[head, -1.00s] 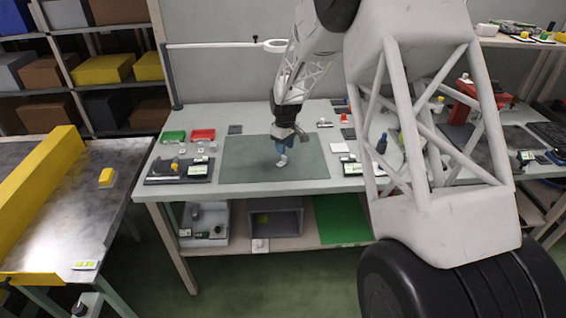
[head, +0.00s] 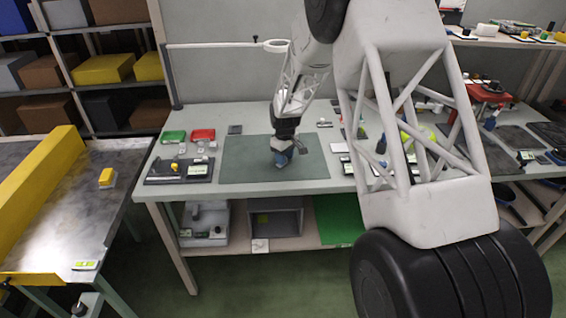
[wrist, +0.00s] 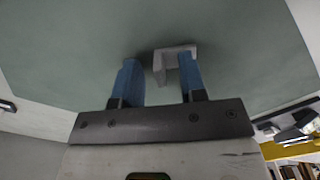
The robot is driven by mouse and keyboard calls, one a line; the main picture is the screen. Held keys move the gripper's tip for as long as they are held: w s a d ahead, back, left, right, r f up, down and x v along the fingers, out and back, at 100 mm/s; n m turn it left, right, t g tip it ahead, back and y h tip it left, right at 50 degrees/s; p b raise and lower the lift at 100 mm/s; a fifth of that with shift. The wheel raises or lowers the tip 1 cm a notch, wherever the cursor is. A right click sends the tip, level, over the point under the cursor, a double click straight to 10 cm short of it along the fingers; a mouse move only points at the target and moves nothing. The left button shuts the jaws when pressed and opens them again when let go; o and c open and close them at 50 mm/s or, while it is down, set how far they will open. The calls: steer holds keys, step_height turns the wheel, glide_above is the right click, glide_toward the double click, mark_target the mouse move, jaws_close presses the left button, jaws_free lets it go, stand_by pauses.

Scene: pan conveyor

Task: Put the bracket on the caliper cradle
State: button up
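The bracket (wrist: 172,58) is a small pale angled piece on the green-grey mat in the wrist view. It lies between the blue fingertips of my gripper (wrist: 159,68), close to or touching the right finger and with a gap to the left one. The fingers are apart. In the head view my gripper (head: 282,158) is low over the mat, and the bracket cannot be made out there. A dark tray (head: 160,180) at the bench's left end, with a yellow part and a small display, looks like the caliper cradle.
The mat (head: 240,165) is otherwise clear. A green bin (head: 173,136) and a red bin (head: 203,134) stand at the back left. Small items crowd the bench right of the mat. A ring lamp (head: 276,45) hangs behind my arm.

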stand_by(0.3)
jaws_close()
steer(key=shift+r, duration=0.15)
steer(key=shift+r, duration=0.55)
steer(key=shift+s+r, duration=0.2)
steer(key=shift+r, duration=0.4)
steer(key=shift+s+r, duration=0.15)
steer(key=shift+r, duration=0.4)
steer(key=s+d+r, duration=0.1)
steer(key=s+d, duration=0.1)
steer(key=s, duration=1.3)
steer(key=shift+r, duration=0.15)
